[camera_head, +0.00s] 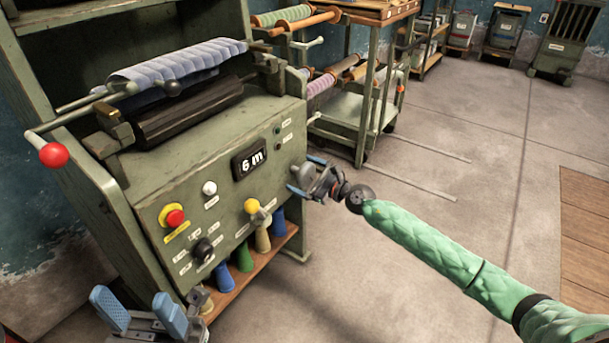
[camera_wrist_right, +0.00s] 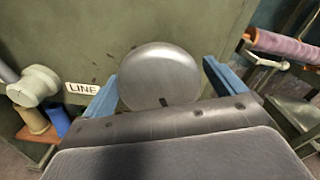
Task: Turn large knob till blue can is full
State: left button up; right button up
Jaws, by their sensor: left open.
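The large knob (camera_wrist_right: 160,76), round and grey metal, is on the right of the machine's front, beside a LINE label. It also shows in the head view (camera_head: 304,171). My right gripper (camera_head: 308,178) is at it, a blue finger on each side, fingertips at the knob's rim, seemingly closed on it. The blue can (camera_head: 279,221) stands on a low wooden shelf at the machine's foot; its lower part shows in the right wrist view (camera_wrist_right: 57,121). Its inside is not visible. My left gripper (camera_head: 138,308) is open and empty at the lower left.
The green machine (camera_head: 185,170) has a display (camera_head: 249,159) reading 6 m. Green and yellow cans stand left of the blue can.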

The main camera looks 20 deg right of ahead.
jog(key=c, duration=0.9)
jog(key=shift+m+p, duration=0.3)
jog(key=shift+m, duration=0.1)
